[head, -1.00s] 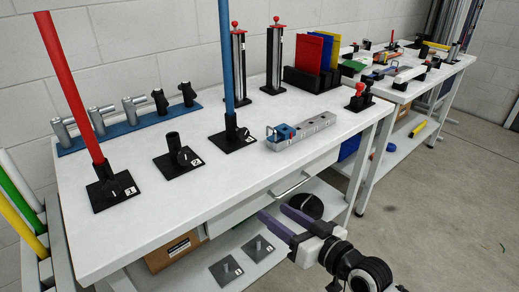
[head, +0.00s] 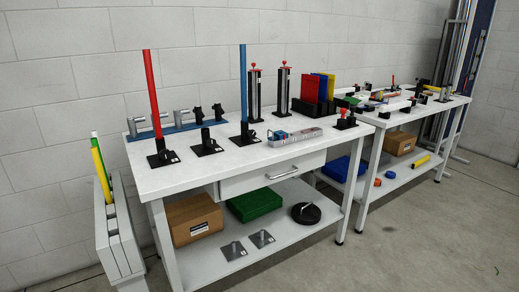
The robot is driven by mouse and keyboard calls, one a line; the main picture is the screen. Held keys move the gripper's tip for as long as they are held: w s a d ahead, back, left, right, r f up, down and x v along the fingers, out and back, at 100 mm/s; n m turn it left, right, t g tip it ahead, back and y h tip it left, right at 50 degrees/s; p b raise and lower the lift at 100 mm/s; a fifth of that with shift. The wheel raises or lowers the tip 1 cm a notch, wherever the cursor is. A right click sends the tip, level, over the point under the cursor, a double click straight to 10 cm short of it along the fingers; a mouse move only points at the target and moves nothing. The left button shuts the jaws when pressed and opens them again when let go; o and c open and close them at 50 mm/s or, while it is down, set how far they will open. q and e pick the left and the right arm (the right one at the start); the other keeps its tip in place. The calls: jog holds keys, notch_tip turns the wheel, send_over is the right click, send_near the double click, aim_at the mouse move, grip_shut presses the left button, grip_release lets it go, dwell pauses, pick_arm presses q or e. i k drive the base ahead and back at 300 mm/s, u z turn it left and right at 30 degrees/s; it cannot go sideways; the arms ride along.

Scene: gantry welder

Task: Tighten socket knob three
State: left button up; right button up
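Three black rod sockets on square plates stand along the front of the white workbench (head: 190,175). The left socket (head: 163,158) holds an upright red rod (head: 152,95). The middle socket (head: 206,146) is empty. The right socket (head: 247,137) holds an upright blue rod (head: 243,85). Each plate has a small white number label, too small to read for certain now. The side knobs are tiny, and how tight they are cannot be told. Neither of my grippers is in view.
A drawer handle (head: 282,173) protrudes in front. A rack with yellow and green rods (head: 112,235) stands left. The floor (head: 400,255) is clear at right.

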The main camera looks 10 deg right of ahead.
aim_at(251, 134)
jog(key=z, duration=1)
jog(key=i, duration=1.2)
jog(key=u, duration=0.25)
